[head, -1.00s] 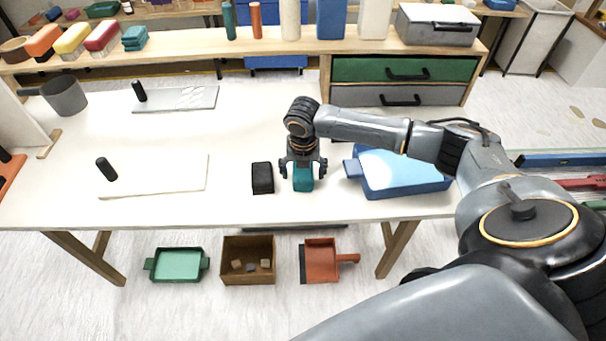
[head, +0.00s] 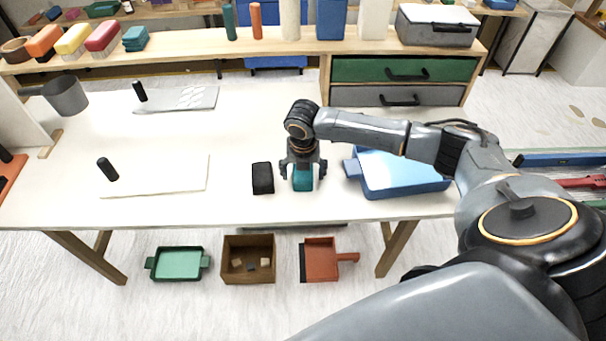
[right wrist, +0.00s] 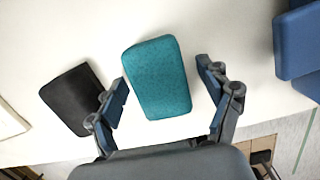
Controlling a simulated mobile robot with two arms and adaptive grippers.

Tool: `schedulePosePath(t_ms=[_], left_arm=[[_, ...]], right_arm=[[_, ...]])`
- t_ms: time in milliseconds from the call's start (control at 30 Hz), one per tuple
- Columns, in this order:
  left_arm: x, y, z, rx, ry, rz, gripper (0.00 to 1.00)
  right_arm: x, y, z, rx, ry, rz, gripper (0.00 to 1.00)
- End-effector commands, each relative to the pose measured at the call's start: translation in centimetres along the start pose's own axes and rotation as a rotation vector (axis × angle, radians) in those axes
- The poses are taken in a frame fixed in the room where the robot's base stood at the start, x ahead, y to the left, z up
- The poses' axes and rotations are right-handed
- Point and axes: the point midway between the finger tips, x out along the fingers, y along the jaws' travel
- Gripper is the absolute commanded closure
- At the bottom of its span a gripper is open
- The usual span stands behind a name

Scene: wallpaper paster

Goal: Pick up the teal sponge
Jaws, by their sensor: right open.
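The teal sponge (head: 302,180) lies on the white table, near its front edge. In the right wrist view the teal sponge (right wrist: 158,78) shows almost whole, slightly tilted in the picture, between and beyond the two fingers. My right gripper (head: 303,172) points down over the sponge, with a finger on either side of it. The right gripper (right wrist: 166,88) is open, and gaps show between its fingers and the sponge. The gripper hides the sponge's far part in the head view. My left gripper is not in view.
A black block (head: 262,178) lies just left of the sponge. A blue tray (head: 408,188) stands close on the right. A white board with a black handle (head: 155,177) lies further left. The table (head: 250,125) behind the gripper is clear.

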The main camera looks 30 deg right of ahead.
Motion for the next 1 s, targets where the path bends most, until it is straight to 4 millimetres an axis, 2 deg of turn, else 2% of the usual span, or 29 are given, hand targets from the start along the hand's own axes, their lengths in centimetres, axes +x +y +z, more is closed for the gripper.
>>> schedulePosePath(t_ms=[67,300,333,633,800,1000], left_arm=[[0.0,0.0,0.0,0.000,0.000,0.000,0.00],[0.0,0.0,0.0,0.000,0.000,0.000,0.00],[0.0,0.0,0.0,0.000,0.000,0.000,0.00],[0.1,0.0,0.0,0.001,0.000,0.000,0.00],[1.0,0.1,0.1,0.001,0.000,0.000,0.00],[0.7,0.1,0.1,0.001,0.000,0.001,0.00]], right_arm=[[0.0,0.0,0.0,0.000,0.000,0.000,0.23],[0.0,0.0,0.0,0.000,0.000,0.000,0.72],[0.0,0.0,0.0,0.000,0.000,0.000,0.74],[0.0,0.0,0.0,0.000,0.000,-0.001,0.75],[-0.2,0.0,0.1,0.000,-0.002,0.000,0.75],[-4.1,0.0,0.5,-0.001,-0.003,0.002,0.75]])
